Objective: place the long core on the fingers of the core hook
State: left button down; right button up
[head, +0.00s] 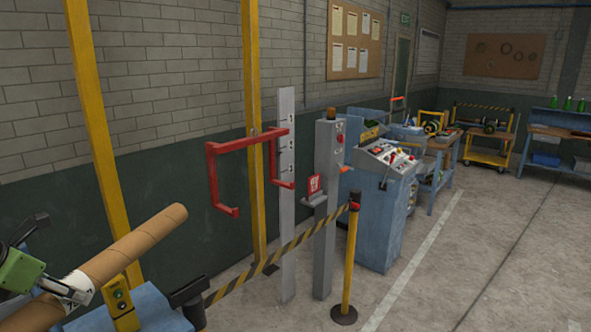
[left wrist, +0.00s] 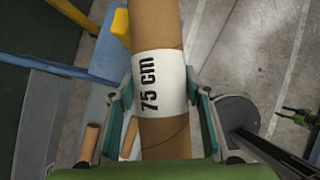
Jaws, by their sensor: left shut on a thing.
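The long core (head: 130,250) is a brown cardboard tube at the lower left of the head view, tilted up to the right. My left gripper (head: 55,283) is shut around it at a white label. In the left wrist view the core (left wrist: 157,30) runs between the fingers (left wrist: 160,98), and its label (left wrist: 160,83) reads 75 cm.
A yellow post (head: 95,130) and a blue stand (head: 150,308) are close to the core. A striped barrier belt (head: 280,255) runs to a yellow stanchion (head: 350,265) before the hook. Shorter brown tubes (left wrist: 90,140) show below. Floor at right is clear.

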pick_arm(q)
jog(key=shift+d+f+m, duration=0.1)
jog(key=shift+d+m, duration=0.05)
jog(key=shift+m, duration=0.25)
jog(key=shift+s+d+f+m+h, duration=0.1)
jog(key=shift+s+d+m+h, duration=0.2)
jog(key=shift+m+h, duration=0.1)
jog(key=s+d+f+m+g+y, duration=0.1)
jog(key=s+d+m+g, duration=0.3)
jog(key=d+m, duration=0.5)
jog(key=s+d+f+m+g+y, duration=0.1)
jog(key=s+d+f+m+g, duration=0.2)
jog(key=s+d+m, duration=0.5)
jog(key=s+d+f+m+g+y, duration=0.1)
jog(key=s+d+m+g, duration=0.4)
jog(key=d+m, duration=0.5)
jog(key=s+f+m, duration=0.1)
jog(key=m, duration=0.2)
jog(key=shift+d+f+m+g, duration=0.15)
jog(key=shift+d+m+g, duration=0.15)
jog(key=shift+g, duration=0.1)
pick_arm(e)
jog(key=shift+d, duration=0.25)
pick_arm(q)
jog(key=shift+s+a, duration=0.1)
